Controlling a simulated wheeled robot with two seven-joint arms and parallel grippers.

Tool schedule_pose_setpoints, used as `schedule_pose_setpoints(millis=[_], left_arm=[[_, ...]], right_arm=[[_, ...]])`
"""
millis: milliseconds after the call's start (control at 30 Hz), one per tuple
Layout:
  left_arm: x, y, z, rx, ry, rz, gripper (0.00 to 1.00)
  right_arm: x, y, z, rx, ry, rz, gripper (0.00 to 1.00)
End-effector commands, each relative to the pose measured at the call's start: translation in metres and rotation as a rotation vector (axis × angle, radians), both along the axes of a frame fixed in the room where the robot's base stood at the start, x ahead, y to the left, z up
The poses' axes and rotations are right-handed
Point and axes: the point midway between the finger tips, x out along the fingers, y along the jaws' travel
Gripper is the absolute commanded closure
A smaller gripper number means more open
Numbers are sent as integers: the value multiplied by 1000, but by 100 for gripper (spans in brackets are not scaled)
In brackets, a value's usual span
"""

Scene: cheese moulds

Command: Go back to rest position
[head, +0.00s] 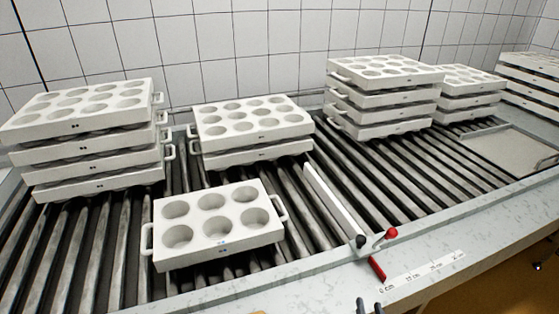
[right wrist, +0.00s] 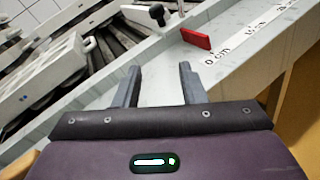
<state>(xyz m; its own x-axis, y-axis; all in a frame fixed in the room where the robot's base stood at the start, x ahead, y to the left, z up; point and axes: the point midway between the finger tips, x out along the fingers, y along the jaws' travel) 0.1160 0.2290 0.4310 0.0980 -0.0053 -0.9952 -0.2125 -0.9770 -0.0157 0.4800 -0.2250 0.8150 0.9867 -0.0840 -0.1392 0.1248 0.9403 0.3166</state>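A six-hole white cheese mould (head: 218,247) with side handles lies alone on the roller conveyor, front and left of centre. It shows partly in the right wrist view (right wrist: 42,75), at the left edge. My right gripper (head: 369,305) shows only by its fingertips at the bottom edge of the head view. In the right wrist view its two fingers (right wrist: 159,80) stand apart with nothing between them, over the grey front ledge. My left gripper is not in view.
Stacked moulds stand at the left (head: 90,166), centre (head: 255,156), right (head: 385,114) and far right (head: 470,100). A white bar (head: 333,205) with black and red knobs crosses the rollers. A red block (right wrist: 196,38) and a ruler strip (head: 425,270) lie along the ledge.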

Motion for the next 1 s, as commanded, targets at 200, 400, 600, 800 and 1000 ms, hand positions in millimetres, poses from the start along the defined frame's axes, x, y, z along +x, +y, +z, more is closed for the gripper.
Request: schedule_pose_setpoints(millis=[200,400,600,800,1000], left_arm=[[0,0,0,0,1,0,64],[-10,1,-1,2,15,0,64],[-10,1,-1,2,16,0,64],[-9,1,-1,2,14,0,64],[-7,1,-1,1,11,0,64]], right_arm=[[-2,16,-3,346,111,-91,63],[-12,37,-1,796,254,-253,63],[-39,58,20,1389,429,-592,63],[-78,59,49,1775,495,-1001,63],[-108,50,69,1935,459,-1294,63]])
